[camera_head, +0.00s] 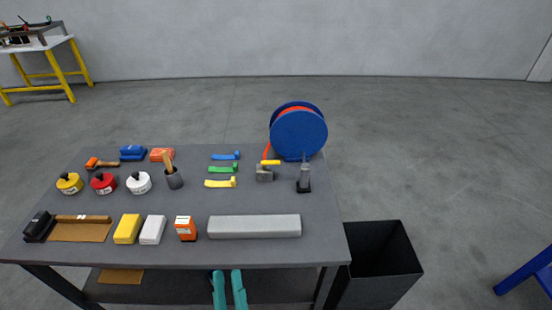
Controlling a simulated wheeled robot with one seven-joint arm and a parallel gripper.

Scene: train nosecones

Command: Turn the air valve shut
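The air valve (264,174) is a small grey metal body near the back right of the dark table. Its yellow handle (270,162) lies crosswise on top, roughly level in the picture. A red hose (266,152) runs down beside the handle from the blue hose reel (298,134). Two teal fingers, which look like my gripper (228,285), show at the bottom edge, in front of the table and well apart from the valve. A narrow gap shows between them, with nothing seen in it. The rest of the gripper is out of frame.
A black tool (304,178) stands right of the valve, and blue, green and yellow handled pieces (222,169) lie left. A long grey block (254,226) lies in front. Tins, brushes and boxes fill the table's left. A black bin (378,262) stands at the right.

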